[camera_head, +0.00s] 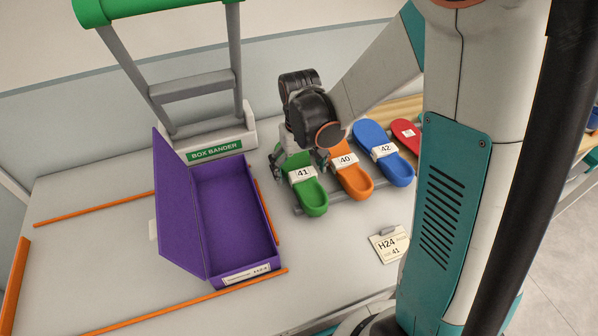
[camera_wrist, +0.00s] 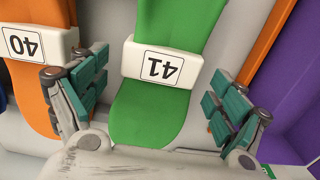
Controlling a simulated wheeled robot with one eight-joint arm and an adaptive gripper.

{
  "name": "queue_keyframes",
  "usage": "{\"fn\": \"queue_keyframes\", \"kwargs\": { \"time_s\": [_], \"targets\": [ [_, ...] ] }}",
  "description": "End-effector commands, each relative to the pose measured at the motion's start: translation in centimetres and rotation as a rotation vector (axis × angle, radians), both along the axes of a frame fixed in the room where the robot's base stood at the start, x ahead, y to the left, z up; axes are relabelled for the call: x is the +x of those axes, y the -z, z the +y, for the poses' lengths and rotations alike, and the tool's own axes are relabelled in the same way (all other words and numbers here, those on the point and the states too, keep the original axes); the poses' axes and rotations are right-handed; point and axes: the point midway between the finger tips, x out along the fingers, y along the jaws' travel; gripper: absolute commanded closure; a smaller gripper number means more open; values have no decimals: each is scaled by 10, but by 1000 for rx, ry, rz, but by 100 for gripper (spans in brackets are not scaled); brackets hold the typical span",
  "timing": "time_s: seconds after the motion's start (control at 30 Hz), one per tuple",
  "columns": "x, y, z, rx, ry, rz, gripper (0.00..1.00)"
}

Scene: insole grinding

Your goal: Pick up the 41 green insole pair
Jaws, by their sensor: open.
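The green insole pair (camera_head: 313,196) lies at the left end of a row of insoles, with a white band marked 41 around it. In the wrist view the green pair (camera_wrist: 150,115) sits between my gripper's two fingers, its 41 label upside down. My gripper (camera_wrist: 160,105) is open, one finger on each side of the green pair, with visible gaps. In the head view my gripper (camera_head: 303,160) is over the far part of the green pair and hides its far end. Whether the fingers are down at the insole's height is hard to tell.
The orange pair marked 40 (camera_head: 357,183) lies close beside the green one, near one finger. Blue 42 (camera_head: 398,170) and red (camera_head: 405,131) pairs follow to the right. An open purple box (camera_head: 180,225) stands left. A card marked H24 41 (camera_head: 390,244) lies in front.

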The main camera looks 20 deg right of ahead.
Motion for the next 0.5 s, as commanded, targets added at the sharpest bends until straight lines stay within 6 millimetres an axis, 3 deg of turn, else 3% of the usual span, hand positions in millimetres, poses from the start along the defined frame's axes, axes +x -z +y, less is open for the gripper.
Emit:
{"fn": "queue_keyframes", "kwargs": {
  "time_s": [0.07, 0.2, 0.3, 0.5],
  "targets": [
    [0, -1, 0, 0, 0, 0, 10],
    [0, -1, 0, 0, 0, 0, 42],
    [0, -1, 0, 0, 0, 0, 59],
    [0, -1, 0, 0, 0, 0, 59]
  ]
}}
